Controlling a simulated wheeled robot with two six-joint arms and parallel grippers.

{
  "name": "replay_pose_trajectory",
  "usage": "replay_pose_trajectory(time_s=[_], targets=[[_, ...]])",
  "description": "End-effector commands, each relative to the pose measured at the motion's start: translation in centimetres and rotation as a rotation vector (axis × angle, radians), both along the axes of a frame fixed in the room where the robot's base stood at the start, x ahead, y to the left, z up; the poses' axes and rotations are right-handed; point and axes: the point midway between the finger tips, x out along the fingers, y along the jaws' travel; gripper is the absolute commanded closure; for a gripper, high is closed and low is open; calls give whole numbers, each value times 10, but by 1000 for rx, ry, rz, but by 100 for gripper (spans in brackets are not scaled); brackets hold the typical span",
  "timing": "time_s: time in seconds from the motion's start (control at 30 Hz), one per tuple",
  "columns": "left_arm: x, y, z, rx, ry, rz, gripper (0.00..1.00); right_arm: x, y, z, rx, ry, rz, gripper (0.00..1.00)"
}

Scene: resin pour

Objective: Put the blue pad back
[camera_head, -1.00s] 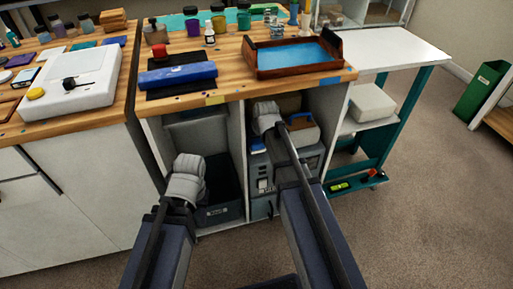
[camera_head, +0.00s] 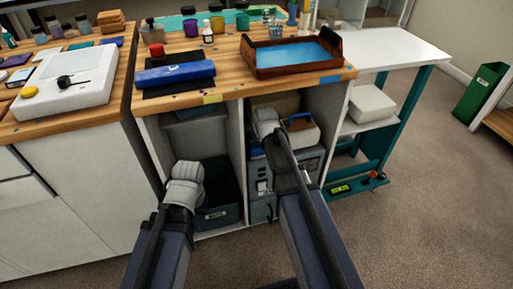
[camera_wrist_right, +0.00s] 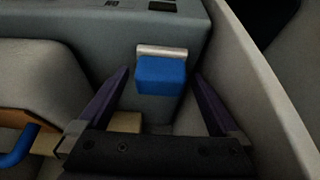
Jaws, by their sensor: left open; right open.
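The blue pad (camera_wrist_right: 161,76) is a small blue block with a silver-grey strip along one edge. It lies beside a grey case in the right cubby under the counter; it also shows as a blue patch in the head view (camera_head: 256,152). My right gripper (camera_wrist_right: 161,73) is open, one finger on each side of the pad, with visible gaps; I cannot tell whether the fingers reach its depth. In the head view my right wrist hides those fingers. My left gripper (camera_head: 187,180) is in front of the left cubby, its fingers hidden from view.
The right cubby's side wall (camera_wrist_right: 258,80) is close to one finger. A box with a blue handle (camera_head: 301,122) stands on the other side. A dark bin (camera_head: 218,207) sits in the left cubby. On the counter are a wooden tray (camera_head: 262,72) and a blue roll (camera_head: 176,75).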

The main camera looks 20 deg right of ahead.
Motion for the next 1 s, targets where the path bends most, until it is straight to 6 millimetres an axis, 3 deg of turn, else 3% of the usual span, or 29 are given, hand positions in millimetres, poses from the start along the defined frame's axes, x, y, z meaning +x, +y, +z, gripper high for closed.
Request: replay_pose_trajectory(time_s=[0.37, 1.0], targets=[[0, 0, 12, 1, 0, 2, 56, -3, 0, 12, 0, 0, 0, 1], [-1, -2, 102, -8, 4, 9, 56, -40, -1, 102, 0, 0, 0, 1]])
